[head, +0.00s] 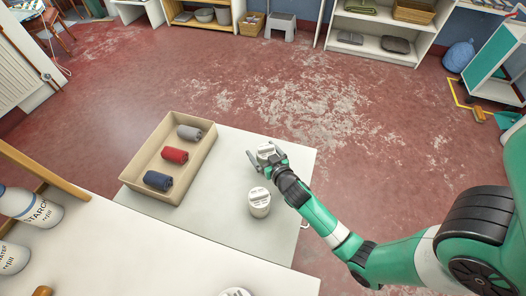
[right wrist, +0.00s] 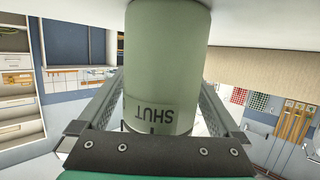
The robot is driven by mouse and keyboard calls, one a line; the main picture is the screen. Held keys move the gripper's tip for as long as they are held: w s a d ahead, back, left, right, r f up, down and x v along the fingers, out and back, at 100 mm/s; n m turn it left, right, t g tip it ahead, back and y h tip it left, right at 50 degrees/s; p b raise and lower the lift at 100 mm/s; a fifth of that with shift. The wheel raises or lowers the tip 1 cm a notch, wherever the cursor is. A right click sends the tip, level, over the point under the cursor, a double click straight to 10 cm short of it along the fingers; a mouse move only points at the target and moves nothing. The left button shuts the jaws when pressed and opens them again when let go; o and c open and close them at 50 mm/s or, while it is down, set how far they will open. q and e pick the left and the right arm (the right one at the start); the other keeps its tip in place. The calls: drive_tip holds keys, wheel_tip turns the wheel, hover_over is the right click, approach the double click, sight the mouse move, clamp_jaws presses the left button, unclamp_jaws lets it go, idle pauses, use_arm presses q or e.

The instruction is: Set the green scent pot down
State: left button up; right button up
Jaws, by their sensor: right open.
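The green scent pot (right wrist: 165,55) is pale green with a "SHUT" label, which reads upside down in the right wrist view. It stands between the two fingers of my right gripper (right wrist: 160,110), which is open around it. In the head view, the pot's white top (head: 266,150) shows between the fingers of my right gripper (head: 266,160), over the far right part of the white table (head: 225,185). My left gripper is not in view.
A second pale pot (head: 259,202) with a white top stands nearer on the table, close to my right wrist. A beige tray (head: 196,165) with grey, red and blue rolls lies to the left.

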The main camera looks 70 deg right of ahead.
drive_tip(key=shift+r+p, duration=0.3)
drive_tip(key=shift+r, duration=0.05)
drive_tip(key=p+v, duration=0.1)
drive_tip(key=v, duration=1.1)
drive_tip(key=shift+f, duration=0.15)
drive_tip(key=w+a+r+n+t+y, duration=0.1)
drive_tip(key=w+a+r+t, duration=0.15)
drive_tip(key=w+r, duration=0.65)
drive_tip(key=w+a+r+t, duration=0.2)
drive_tip(key=w+r+t, duration=0.3)
drive_tip(key=r, duration=0.8)
drive_tip(key=w+a+r+n+t+y, duration=0.1)
drive_tip(key=w+a+r+t, duration=0.15)
drive_tip(key=r, duration=0.65)
drive_tip(key=w+a+r+n+t+y, duration=0.15)
drive_tip(key=a+r, duration=0.25)
drive_tip(key=r, duration=0.4)
drive_tip(key=s+a+r+n+t+y, duration=0.2)
drive_tip(key=s+a+r+n+y, duration=0.15)
drive_tip(key=r, duration=0.65)
drive_tip(key=s+a+r+n+t+y, duration=0.25)
drive_tip(key=s+a+r+y, duration=0.2)
drive_tip(key=r, duration=0.45)
wheel_tip(320, 180, up, 42)
drive_tip(key=p, duration=4.2)
drive_tip(key=shift+a+r+m, duration=0.15)
drive_tip(key=shift+a+m, duration=0.2)
